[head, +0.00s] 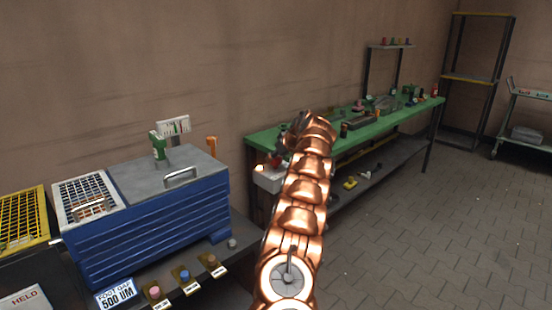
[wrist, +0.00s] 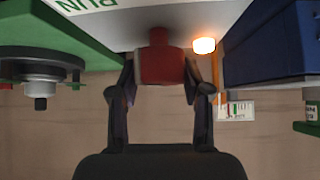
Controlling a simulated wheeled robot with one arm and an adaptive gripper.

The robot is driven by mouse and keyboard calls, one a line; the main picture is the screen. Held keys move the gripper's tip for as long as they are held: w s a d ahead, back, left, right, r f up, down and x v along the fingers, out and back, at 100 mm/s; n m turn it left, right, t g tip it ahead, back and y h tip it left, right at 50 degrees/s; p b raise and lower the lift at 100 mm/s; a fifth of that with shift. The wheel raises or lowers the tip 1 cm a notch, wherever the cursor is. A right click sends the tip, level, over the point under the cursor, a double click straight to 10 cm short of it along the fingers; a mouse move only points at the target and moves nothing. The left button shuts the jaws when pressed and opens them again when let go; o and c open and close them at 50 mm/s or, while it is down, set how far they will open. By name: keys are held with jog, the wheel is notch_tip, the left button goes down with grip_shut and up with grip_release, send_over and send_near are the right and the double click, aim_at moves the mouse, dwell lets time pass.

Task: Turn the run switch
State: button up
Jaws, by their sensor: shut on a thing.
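The run switch is a red knob (wrist: 165,66) on a pale box (wrist: 130,20) in the wrist view, where the scene looks upside down. Part of a green-lettered label shows at the top edge. My gripper (wrist: 162,82) has one finger on each side of the red knob and is shut on it. A lit orange-white lamp (wrist: 204,45) sits beside the knob. In the head view the white box (head: 270,179) stands at the near end of the green bench, and my copper arm covers part of it; the fingers cannot be made out there.
The green bench (head: 375,128) with small parts runs off to the right. A blue machine (head: 150,240) stands left of the box, with an orange post (head: 211,146) behind it. The tiled floor (head: 430,230) at right is clear.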

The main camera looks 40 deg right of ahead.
jog(key=shift+r, duration=0.1)
dwell(0.3)
jog(key=o, duration=1.2)
jog(key=shift+c, duration=0.2)
jog(key=d+v, duration=0.1)
jog(key=v, duration=1)
jog(key=shift+s+a+r, duration=0.3)
jog(key=shift+s+a, duration=0.05)
jog(key=shift+a, duration=0.1)
